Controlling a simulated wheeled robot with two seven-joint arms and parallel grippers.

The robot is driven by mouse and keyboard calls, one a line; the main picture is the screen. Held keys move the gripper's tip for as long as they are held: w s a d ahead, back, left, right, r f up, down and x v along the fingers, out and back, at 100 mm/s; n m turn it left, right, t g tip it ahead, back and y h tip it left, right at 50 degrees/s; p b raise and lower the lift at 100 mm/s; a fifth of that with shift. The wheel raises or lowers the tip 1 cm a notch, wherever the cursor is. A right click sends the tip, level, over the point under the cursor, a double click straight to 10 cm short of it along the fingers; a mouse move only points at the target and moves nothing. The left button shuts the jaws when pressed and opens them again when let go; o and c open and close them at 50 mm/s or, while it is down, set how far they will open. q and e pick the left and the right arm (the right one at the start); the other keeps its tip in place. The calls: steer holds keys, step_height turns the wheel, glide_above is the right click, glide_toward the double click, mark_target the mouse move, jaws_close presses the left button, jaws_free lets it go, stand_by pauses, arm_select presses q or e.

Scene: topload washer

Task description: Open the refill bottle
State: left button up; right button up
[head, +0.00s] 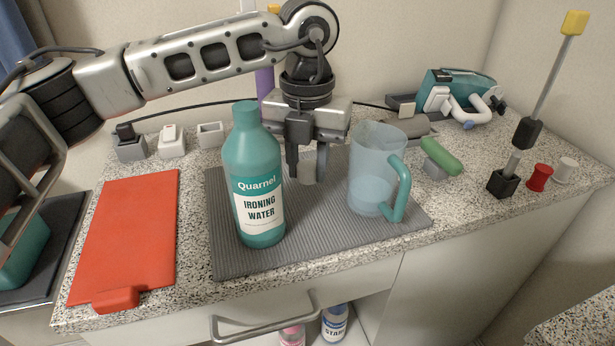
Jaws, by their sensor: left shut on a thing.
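The teal refill bottle (256,165), labelled "Quarnel Ironing Water", stands upright on a grey ribbed mat (330,238). Its top end (245,107) is the same teal, and I cannot tell whether a cap sits on it. My left gripper (307,177) points down just right of the bottle and behind it, between the bottle and a clear jug (375,165). Its fingers are shut on a small pale cylindrical piece (309,171), low over the mat and apart from the bottle's top. My right gripper is out of view.
The jug has a teal handle and stands on the mat's right part. A red board (128,235) lies at left. The mat's front is clear.

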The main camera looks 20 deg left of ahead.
mark_target(307, 166)
arm_select(q)
steer(key=shift+f, duration=1.5)
steer(key=shift+f, duration=0.1)
steer(key=o, duration=1.1)
